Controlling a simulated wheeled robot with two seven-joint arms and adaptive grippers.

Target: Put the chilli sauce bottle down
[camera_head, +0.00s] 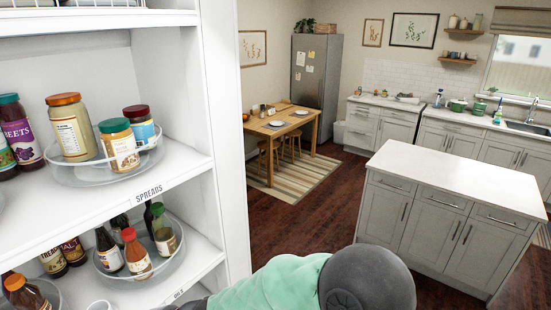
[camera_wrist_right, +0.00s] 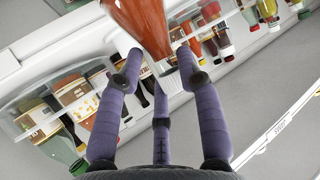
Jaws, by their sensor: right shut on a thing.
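The chilli sauce bottle (camera_wrist_right: 140,25), orange-red, is at the top centre of the right wrist view, partly cut off by the frame edge. My right gripper (camera_wrist_right: 160,60), with purple fingers, is shut on it. The fingers stand on both sides of its narrow lower end in that view. I cannot tell whether the bottle touches a shelf. In the head view my right arm in a green sleeve reaches toward the lower shelf at the bottom, and its gripper is hidden or out of frame. My left gripper is not in view.
The white shelf unit (camera_head: 222,150) fills the left. The upper turntable (camera_head: 75,177) holds several jars. The lower turntable (camera_head: 165,266) holds several sauce bottles, including an orange-red one with a red cap (camera_head: 137,258). A kitchen island (camera_head: 460,178) and dining table (camera_head: 290,122) stand farther off.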

